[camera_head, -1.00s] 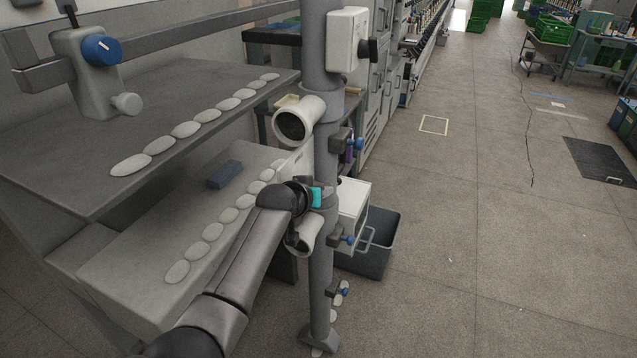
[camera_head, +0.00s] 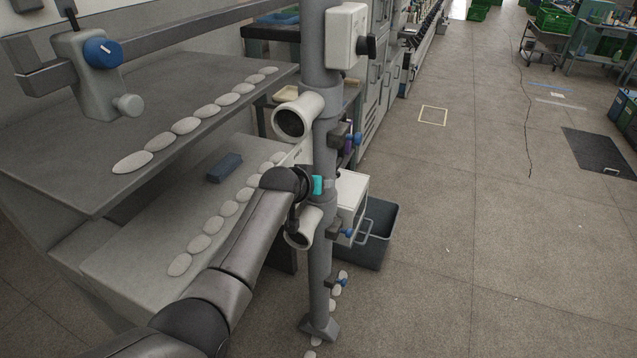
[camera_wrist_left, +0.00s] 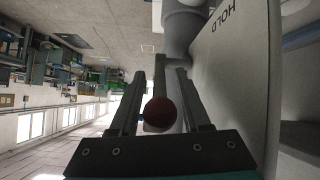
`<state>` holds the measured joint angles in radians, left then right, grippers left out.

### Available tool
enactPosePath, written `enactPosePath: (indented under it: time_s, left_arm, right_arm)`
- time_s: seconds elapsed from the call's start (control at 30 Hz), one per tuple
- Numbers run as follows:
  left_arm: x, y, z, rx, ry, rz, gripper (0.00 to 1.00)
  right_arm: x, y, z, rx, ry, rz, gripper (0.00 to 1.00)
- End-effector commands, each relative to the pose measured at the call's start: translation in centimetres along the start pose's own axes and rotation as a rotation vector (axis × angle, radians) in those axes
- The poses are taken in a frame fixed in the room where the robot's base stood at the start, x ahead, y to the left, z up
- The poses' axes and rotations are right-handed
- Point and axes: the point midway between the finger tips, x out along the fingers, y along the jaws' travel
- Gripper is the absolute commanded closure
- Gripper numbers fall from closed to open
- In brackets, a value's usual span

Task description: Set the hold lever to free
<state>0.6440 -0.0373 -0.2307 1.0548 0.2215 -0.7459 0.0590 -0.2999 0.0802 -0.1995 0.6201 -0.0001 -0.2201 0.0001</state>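The hold lever shows in the left wrist view as a dark red ball knob (camera_wrist_left: 160,112); its stem is mostly hidden. My left gripper (camera_wrist_left: 170,75) is open, its two fingers on either side of the knob with small visible gaps. Beside it is a pale panel (camera_wrist_left: 250,85) lettered HOLD. In the head view my left gripper (camera_head: 317,185) shows mainly as a teal part by the grey post; its fingers and the knob are hidden there. My right gripper is out of view.
The grey upright post (camera_head: 319,255) carries white tubes (camera_head: 297,116) and blue knobs close to my left arm. A pale box (camera_head: 350,195) and a dark bin (camera_head: 376,240) stand behind it. Grey shelves (camera_head: 60,165) with pale oval pads lie left. The floor at right is mostly clear.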

Motion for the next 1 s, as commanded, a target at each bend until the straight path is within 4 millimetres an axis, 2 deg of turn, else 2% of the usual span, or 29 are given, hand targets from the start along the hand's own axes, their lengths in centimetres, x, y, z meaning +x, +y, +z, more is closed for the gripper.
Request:
enactPosePath:
  time_s: [0.27,0.43,1.0]
  left_arm:
    - [-0.1,0.0,0.0,0.0,0.001,0.0,0.53]
    - [-0.9,0.0,0.0,-0.001,0.001,0.0,0.53]
    - [-6.9,0.0,-0.1,-0.001,0.002,0.0,0.53]
  right_arm:
    - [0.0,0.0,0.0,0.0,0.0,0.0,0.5]
    - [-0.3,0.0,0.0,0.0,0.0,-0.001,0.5]
    - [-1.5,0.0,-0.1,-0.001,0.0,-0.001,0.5]
